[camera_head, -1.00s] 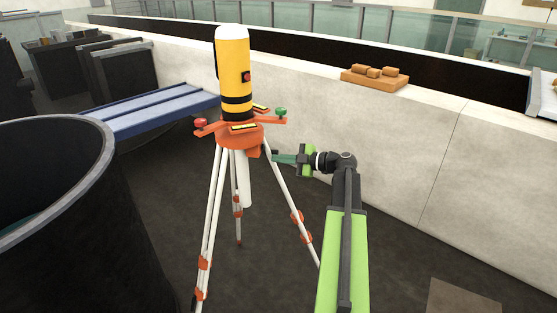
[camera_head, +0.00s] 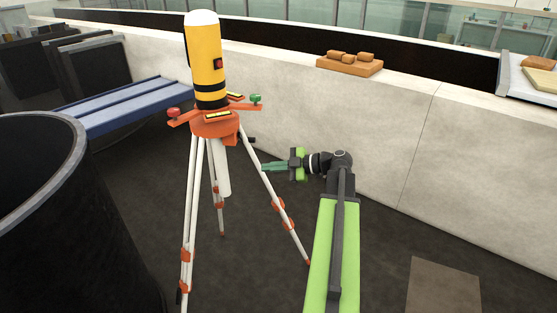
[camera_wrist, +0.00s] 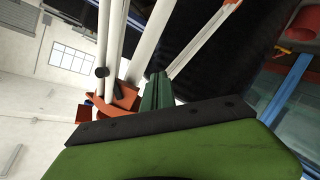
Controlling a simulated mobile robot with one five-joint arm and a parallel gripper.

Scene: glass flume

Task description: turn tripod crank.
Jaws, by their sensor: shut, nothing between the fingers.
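The tripod (camera_head: 190,215) stands upright on the floor, with white legs, orange clamps and an orange head (camera_head: 215,125). A yellow and black instrument (camera_head: 205,65) with a white cap sits on top. A small dark crank handle (camera_head: 247,140) sticks out at the head's right side; in the wrist view a dark knob (camera_wrist: 101,72) shows by the orange head. My gripper (camera_head: 266,168) is shut and empty, right of and below the crank, apart from it. Its green fingers (camera_wrist: 156,92) point toward the tripod in the wrist view. Whether they touch a leg is unclear.
A large dark round tank (camera_head: 70,160) is at the left, with a blue bench (camera_head: 130,108) behind it. A pale wall (camera_head: 310,110) runs behind, bearing an orange tray of blocks (camera_head: 350,64). A brown floor plate (camera_head: 443,288) lies lower right. Floor between is clear.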

